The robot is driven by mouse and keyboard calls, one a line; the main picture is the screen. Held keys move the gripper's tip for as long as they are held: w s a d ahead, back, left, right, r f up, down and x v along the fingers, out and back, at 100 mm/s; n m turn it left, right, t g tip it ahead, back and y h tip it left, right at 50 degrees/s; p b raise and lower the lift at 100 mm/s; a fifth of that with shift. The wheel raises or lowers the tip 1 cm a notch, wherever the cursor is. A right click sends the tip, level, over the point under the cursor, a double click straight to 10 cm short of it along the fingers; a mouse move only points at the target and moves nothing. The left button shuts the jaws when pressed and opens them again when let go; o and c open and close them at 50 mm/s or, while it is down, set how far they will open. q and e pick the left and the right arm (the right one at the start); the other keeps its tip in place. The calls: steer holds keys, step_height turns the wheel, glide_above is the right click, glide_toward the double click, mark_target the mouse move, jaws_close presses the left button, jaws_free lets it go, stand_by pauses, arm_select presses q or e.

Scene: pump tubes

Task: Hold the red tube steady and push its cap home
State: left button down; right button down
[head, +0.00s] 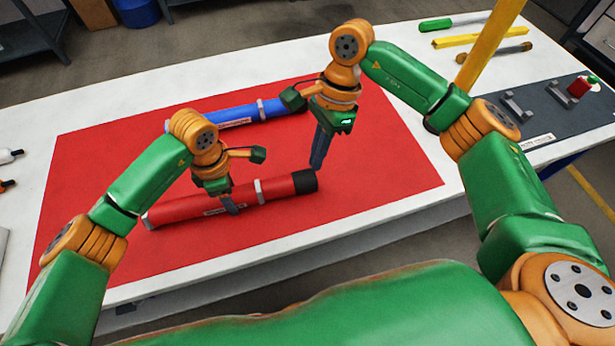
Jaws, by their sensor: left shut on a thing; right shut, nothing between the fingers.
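The red tube (275,190) lies on the red mat with a light band around it. A black cap (304,182) sits at its right end; I cannot tell how far on it is. My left gripper (230,207) is shut on the red tube near its middle. My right gripper (316,168) is shut and empty, pointing down just above and beside the black cap. I cannot tell whether its tips touch the cap.
A blue tube (240,114) lies behind, on the red mat (390,180). A grey board (545,115) with holders and a red-and-green part (580,87) is at the right. A green-handled tool (437,25) and yellow bars lie at the back. A yellow post (490,45) stands behind my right arm.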

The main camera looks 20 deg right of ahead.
mark_target(313, 188)
arm_select(q)
steer(key=shift+d, duration=0.25)
arm_select(e)
steer(key=s+d+f+m+t+y, duration=0.1)
steer(key=d+y, duration=0.5)
steer(key=d, duration=0.8)
steer(key=shift+s+d+f+m+t, duration=0.25)
steer(key=shift+s+m+t, duration=0.15)
steer(key=shift+m, duration=0.1)
arm_select(q)
steer(key=shift+a, duration=0.2)
arm_select(e)
steer(key=shift+w, duration=0.1)
steer(key=x, duration=1)
steer(key=shift+a, duration=2.1)
arm_select(q)
steer(key=shift+d, duration=0.1)
arm_select(e)
steer(key=shift+a, duration=1.85)
